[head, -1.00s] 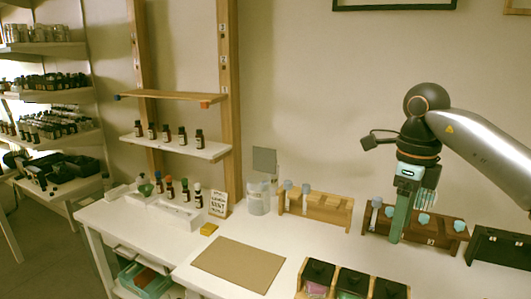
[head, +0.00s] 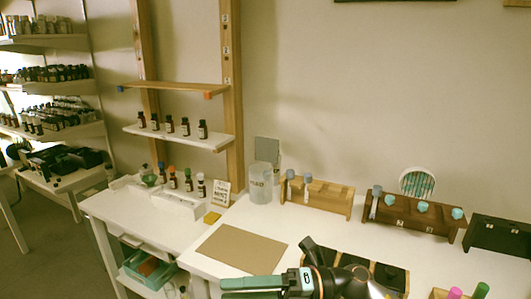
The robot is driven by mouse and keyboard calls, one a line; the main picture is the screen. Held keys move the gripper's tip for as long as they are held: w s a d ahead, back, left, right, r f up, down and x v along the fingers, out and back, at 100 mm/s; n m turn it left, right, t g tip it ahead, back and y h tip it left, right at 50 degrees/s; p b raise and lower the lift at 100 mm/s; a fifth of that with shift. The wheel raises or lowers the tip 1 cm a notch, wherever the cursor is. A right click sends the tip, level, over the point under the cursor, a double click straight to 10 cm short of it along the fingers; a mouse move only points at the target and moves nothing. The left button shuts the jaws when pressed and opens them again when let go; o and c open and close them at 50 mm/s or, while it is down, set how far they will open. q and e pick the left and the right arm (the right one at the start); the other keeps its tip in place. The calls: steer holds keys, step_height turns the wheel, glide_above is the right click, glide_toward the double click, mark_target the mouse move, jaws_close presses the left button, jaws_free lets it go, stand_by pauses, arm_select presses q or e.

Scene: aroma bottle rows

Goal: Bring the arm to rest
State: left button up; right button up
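My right gripper (head: 226,289) is low at the bottom edge of the head view, in front of the tan mat (head: 242,247), with its green fingers pointing left. Its fingers are partly cut off by the frame edge, so I cannot tell whether they are apart. I see nothing held in the visible part. My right arm partly covers the dark-topped box (head: 388,275) behind it. My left gripper is not in view.
A light wooden rack (head: 330,203), a brown rack (head: 410,215) and a black rack (head: 497,236) stand along the back of the white table. A clear jar (head: 260,188) is left of them. Brown bottles (head: 185,127) line a wall shelf (head: 190,138).

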steer(key=w+d+f+m+t+h, duration=0.1)
steer(key=d+f+m+t+h, duration=0.65)
steer(key=m, duration=0.75)
steer(key=w+d+f+m+t+h, duration=0.1)
steer(key=d+f+m+t+h, duration=0.3)
steer(key=f+m+t, duration=0.9)
steer(key=s+d+f+m+g+h, duration=0.2)
steer(key=s+d+f+m+g, duration=0.2)
steer(key=s+f, duration=0.3)
steer(key=s+d+f+m+g+h, duration=0.2)
steer(key=s+d+f+m+g, duration=0.3)
steer(key=s, duration=0.5)
step_height(320, 180, down, 3)
steer(key=shift+s+d+r+m+h, duration=0.2)
steer(key=shift+d+m+h, duration=0.2)
steer(key=shift+m, duration=0.6)
